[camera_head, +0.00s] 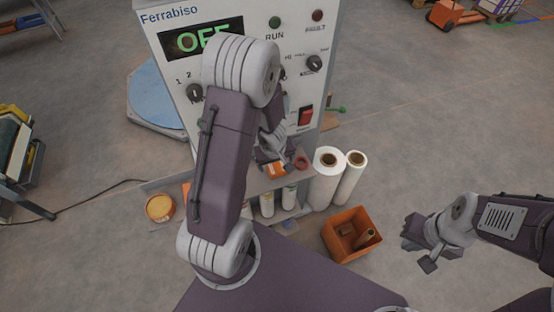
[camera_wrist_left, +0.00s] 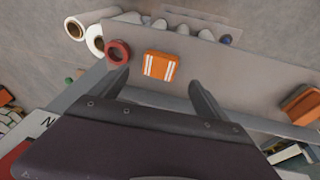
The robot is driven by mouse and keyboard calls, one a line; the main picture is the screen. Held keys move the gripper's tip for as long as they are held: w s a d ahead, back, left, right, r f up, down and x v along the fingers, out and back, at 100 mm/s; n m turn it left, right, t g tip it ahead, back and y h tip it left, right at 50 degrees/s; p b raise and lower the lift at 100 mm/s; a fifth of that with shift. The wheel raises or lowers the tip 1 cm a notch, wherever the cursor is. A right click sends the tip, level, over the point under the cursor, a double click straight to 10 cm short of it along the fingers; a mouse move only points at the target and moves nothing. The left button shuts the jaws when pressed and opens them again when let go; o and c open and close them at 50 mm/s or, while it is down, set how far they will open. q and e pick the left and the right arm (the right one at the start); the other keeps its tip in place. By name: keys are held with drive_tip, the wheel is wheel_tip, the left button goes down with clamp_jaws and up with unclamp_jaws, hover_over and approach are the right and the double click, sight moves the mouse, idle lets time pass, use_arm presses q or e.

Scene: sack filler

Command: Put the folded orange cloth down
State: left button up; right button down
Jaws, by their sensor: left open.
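The folded orange cloth (camera_wrist_left: 160,66) with pale stripes lies flat on a grey shelf (camera_wrist_left: 215,70), seen in the left wrist view. In the head view the cloth (camera_head: 273,169) is a small orange patch below my left gripper (camera_head: 270,150), which the forearm partly hides. My left gripper is open and empty. My right gripper (camera_head: 421,251) hangs over open floor at the right, its fingers apart and empty.
A red ring (camera_wrist_left: 118,52) sits beside the cloth. White rolls (camera_head: 327,172) stand at the shelf's right end, near an orange bin (camera_head: 352,234) on the floor. The control panel (camera_head: 180,70) reading OFF rises behind the shelf. An orange tub (camera_head: 160,207) stands at left.

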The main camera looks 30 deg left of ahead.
use_arm(q)
drive_tip(key=s+d+r+m+h+p, duration=0.2)
drive_tip(key=d+r+m, duration=0.3)
drive_tip(key=r, duration=0.4)
drive_tip(key=s+d+r+m+g, duration=0.1)
drive_tip(key=s+d+r+m, duration=0.1)
drive_tip(key=s, duration=0.6)
drive_tip(key=shift+s+r+m+g+y, duration=0.4)
drive_tip(key=shift+r+m, duration=0.4)
drive_tip(key=shift+m, duration=0.2)
use_arm(e)
wheel_tip(320, 180, up, 4)
drive_tip(key=shift+a+f, duration=0.1)
